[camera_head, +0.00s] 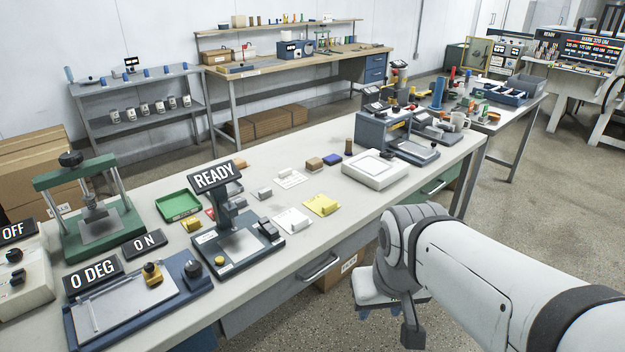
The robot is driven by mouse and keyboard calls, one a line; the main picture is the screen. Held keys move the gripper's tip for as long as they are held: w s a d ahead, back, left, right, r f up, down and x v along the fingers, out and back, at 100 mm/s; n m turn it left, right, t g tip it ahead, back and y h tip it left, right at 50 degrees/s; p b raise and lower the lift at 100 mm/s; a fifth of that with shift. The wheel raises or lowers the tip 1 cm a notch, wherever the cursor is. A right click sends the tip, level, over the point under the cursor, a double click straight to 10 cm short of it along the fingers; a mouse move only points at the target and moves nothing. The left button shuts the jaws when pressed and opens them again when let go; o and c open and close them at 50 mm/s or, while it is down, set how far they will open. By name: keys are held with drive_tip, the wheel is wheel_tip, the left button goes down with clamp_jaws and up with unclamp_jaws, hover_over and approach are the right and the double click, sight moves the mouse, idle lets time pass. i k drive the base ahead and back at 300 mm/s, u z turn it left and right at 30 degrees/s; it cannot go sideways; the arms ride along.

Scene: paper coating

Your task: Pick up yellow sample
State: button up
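A flat yellow sample (322,205) lies on the white workbench (290,178), right of a similar white sample (292,221).
A device with a READY sign (215,176) stands left of the samples. A white flat device (376,169) stands to their right. A green tray (179,205) and a green press (90,215) are further left. A drawer handle (318,267) juts from the bench front.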

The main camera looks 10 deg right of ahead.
sight(322, 204)
drive_tip(key=u, duration=0.05)
drive_tip(key=i, duration=1)
drive_tip(key=z, duration=0.05)
